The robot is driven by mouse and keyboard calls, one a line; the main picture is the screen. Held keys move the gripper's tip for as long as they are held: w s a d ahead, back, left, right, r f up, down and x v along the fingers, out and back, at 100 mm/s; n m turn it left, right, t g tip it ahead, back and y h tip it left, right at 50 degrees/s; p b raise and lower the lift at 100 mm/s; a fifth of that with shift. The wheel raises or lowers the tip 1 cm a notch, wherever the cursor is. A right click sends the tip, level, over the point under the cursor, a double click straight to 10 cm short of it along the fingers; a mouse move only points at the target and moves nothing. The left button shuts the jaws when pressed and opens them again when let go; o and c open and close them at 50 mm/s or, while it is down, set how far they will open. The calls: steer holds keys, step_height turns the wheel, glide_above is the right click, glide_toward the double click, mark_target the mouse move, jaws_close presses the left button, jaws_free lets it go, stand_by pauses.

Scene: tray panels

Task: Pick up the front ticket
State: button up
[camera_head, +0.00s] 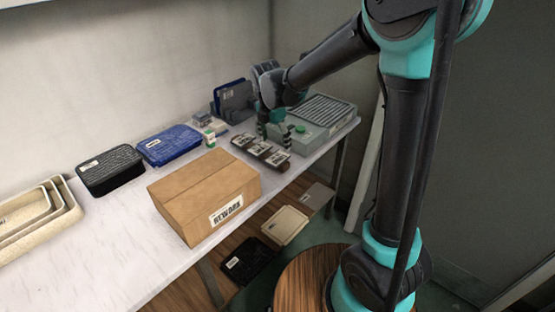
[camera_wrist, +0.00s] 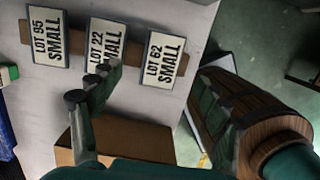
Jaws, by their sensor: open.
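The LOT 95 ticket (camera_wrist: 48,37) is farthest back. My gripper (camera_wrist: 155,78) is open and empty, apart from the tickets. In the head view, my gripper (camera_head: 275,130) hangs just behind the row.
A cardboard box (camera_head: 205,195) marked REWORK stands left of the tickets. A grey crate (camera_head: 335,118) stands to the right. Blue (camera_head: 170,143) and black (camera_head: 110,170) trays lie farther left. Several bins sit below the front edge. The table's front left is clear.

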mark_target(277, 158)
steer(key=shift+d+f, duration=0.15)
steer(key=shift+f, duration=1.25)
steer(key=shift+d+f, duration=0.1)
steer(key=shift+f, duration=1.25)
steer(key=c, duration=1)
steer(key=shift+c, duration=0.2)
